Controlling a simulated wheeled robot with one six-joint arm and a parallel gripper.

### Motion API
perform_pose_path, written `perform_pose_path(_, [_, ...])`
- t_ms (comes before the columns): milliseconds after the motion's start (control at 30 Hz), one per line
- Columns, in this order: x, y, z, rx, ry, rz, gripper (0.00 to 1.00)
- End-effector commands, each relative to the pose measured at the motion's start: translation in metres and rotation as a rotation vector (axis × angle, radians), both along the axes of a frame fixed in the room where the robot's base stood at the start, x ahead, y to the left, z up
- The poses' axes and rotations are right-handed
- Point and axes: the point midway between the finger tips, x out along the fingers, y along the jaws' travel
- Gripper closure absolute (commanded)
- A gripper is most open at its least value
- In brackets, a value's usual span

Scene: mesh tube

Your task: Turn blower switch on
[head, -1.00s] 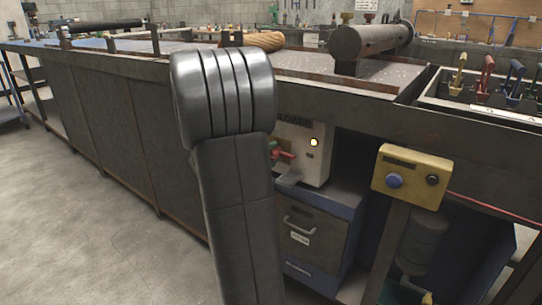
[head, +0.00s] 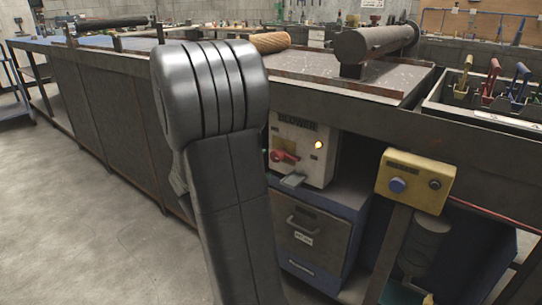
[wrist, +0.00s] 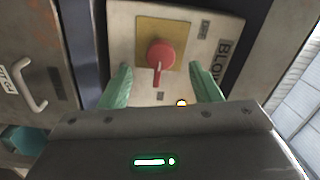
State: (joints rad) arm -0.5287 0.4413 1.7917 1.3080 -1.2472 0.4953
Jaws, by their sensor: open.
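The blower box (head: 325,165) is a pale panel under the bench in the head view, with dark BLOWER lettering and a lit round lamp (head: 318,145). Its red rotary switch (head: 285,157) shows just right of my arm. In the wrist view the red switch (wrist: 160,54) sits on a yellow square plate (wrist: 143,28), its handle pointing down in the picture. My gripper (wrist: 161,76) is open, with one green finger on each side of the switch handle and gaps between. Whether it touches the switch cannot be told. In the head view my arm hides the gripper.
A yellow control box (head: 416,180) with a blue button stands right of the blower box. A drawer cabinet (head: 306,235) is below it. The long bench (head: 390,120) overhangs it and carries a metal cylinder (head: 375,43). The floor at left is clear.

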Motion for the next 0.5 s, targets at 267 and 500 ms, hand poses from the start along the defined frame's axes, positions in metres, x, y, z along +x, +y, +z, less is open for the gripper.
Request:
perform_pose_path(267, [-0.039,0.029,0.001,0.000,0.001,0.004,0.43])
perform_pose_path(500, [-0.052,0.038,0.000,0.001,-0.001,-0.001,0.43])
